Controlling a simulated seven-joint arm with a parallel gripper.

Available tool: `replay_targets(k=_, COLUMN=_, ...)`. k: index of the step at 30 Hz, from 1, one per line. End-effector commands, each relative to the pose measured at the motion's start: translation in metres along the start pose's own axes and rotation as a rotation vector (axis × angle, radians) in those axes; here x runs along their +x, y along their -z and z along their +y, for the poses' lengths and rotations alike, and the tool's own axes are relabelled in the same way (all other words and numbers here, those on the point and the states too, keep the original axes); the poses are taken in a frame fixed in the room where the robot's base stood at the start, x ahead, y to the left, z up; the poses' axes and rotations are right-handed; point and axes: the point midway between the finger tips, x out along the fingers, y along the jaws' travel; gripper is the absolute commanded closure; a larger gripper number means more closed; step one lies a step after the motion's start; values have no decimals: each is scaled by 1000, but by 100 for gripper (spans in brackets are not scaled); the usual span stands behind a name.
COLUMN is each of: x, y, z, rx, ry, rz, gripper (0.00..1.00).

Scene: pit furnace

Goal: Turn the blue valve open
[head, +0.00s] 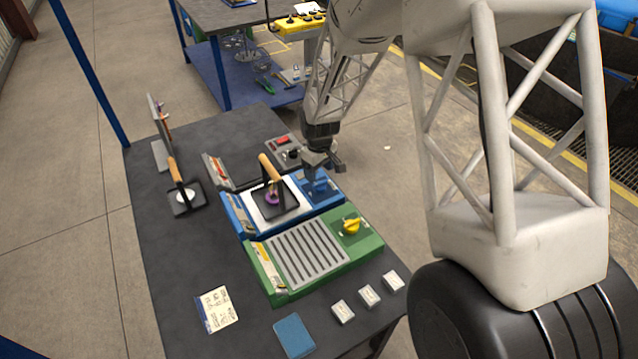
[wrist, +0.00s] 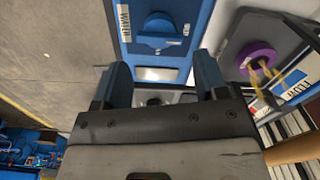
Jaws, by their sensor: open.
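The blue valve (wrist: 158,26) is a round blue knob on the blue panel of the blue unit (head: 234,214). In the wrist view it lies beyond my fingertips, near the top edge, apart from them. In the head view the valve (head: 320,186) sits just under my gripper (head: 322,168), partly hidden by it. My gripper (wrist: 163,72) is open, with its two blue-grey fingers spread and nothing between them. A label (wrist: 124,20) is on the panel beside the valve.
A black plate with a wooden handle (head: 268,165) stands on the blue unit, beside my gripper. The green unit with a yellow valve (head: 351,226) is in front. A red-buttoned grey box (head: 283,150) is behind. White cards (head: 368,295) lie at the table's front right.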

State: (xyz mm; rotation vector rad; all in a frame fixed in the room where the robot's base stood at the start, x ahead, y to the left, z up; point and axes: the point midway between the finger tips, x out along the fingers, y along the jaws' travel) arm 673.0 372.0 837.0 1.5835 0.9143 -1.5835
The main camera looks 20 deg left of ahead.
Motion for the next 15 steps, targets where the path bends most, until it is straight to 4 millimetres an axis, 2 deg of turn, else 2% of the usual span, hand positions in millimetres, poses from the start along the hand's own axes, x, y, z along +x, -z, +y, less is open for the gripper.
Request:
replay_targets(k=9, x=35, y=-1, z=0, rx=0, ry=1, rz=-1, gripper=33)
replay_targets(k=15, x=52, y=-1, z=0, rx=0, ry=1, rz=-2, gripper=33)
